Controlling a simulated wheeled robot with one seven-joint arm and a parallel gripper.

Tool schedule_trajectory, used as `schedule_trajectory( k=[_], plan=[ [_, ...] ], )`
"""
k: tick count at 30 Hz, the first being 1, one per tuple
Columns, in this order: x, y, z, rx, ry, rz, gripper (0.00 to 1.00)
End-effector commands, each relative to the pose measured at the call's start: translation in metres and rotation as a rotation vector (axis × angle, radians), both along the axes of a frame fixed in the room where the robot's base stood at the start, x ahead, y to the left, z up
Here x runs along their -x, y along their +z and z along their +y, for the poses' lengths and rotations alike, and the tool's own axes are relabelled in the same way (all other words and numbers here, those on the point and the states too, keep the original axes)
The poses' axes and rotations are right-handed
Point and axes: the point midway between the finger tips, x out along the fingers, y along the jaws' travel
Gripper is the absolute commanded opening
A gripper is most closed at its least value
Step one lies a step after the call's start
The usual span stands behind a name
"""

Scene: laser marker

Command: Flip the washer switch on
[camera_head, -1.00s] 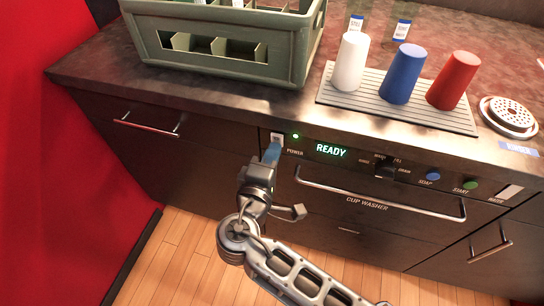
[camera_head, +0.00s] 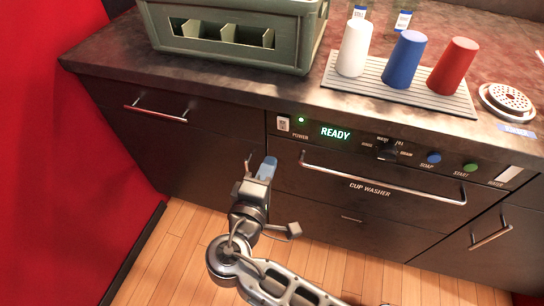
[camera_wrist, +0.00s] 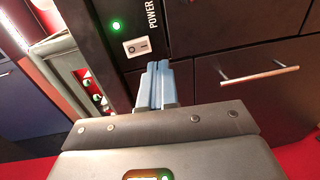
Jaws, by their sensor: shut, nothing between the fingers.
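The cup washer (camera_head: 345,165) is a dark front panel under the counter, with a lit green READY display (camera_head: 335,132). Its white power switch (camera_head: 283,124) is at the panel's left end, beside a lit green light (camera_head: 301,120). In the wrist view the switch (camera_wrist: 137,47) shows its O and I marks, with the POWER label and green light (camera_wrist: 116,26) close by. My gripper (camera_head: 267,166) is below the switch and apart from it, its blue fingers pressed together and empty. The fingers (camera_wrist: 155,82) also show just beyond the switch's edge in the wrist view.
A green crate (camera_head: 240,65) stands on the counter above. White, blue and red cups (camera_head: 408,62) stand upside down on a ribbed mat (camera_head: 370,92). The washer's bar handle (camera_head: 385,190) and a drawer handle (camera_head: 155,113) stick out on either side of my gripper.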

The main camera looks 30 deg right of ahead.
Motion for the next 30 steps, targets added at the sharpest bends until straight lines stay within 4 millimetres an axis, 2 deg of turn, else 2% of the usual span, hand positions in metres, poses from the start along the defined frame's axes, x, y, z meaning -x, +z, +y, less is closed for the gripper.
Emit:
schedule_trajectory(
  k=[6, 10, 15, 30],
  plan=[
    [0.025, -0.007, 0.025, 0.000, 0.003, 0.001, 0.00],
    [0.035, -0.009, 0.036, 0.000, 0.002, 0.001, 0.00],
    [0.040, -0.009, 0.040, 0.000, -0.001, 0.000, 0.00],
    [0.040, -0.009, 0.041, -0.001, -0.001, 0.001, 0.00]
  ],
)
